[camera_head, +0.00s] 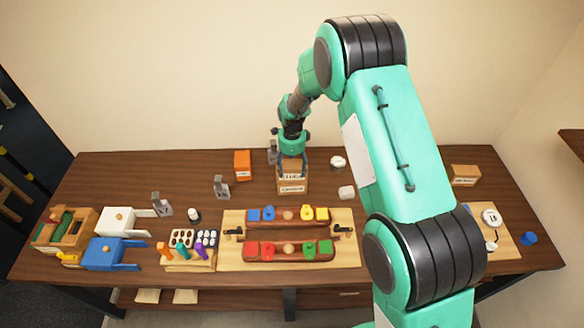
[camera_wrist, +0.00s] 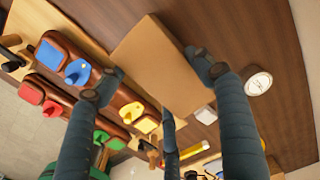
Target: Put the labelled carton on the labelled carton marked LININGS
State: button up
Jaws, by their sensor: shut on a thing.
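My gripper (camera_head: 291,158) is shut on a tan labelled carton (camera_wrist: 165,62), whose plain top fills the space between the fingers in the wrist view. In the head view the held carton (camera_head: 292,172) is directly over a second tan labelled carton (camera_head: 292,190) on the table. The two look stacked or nearly so; I cannot tell whether they touch. Their labels face the front but are too small to read surely, so I cannot confirm which is LININGS. The lower carton is hidden in the wrist view.
An orange carton (camera_head: 242,164) stands to the left and another tan carton (camera_head: 465,175) far right. A white round tin (camera_head: 338,162) and small white block (camera_head: 346,192) are close on the right. A wooden board (camera_head: 232,252) with coloured pieces lies in front.

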jog(key=o, duration=1.4)
jog(key=shift+f, duration=0.1)
jog(key=shift+c, duration=0.2)
notch_tip(320, 180, up, 12)
jog(key=b, duration=0.1)
jog(key=shift+r, duration=0.2)
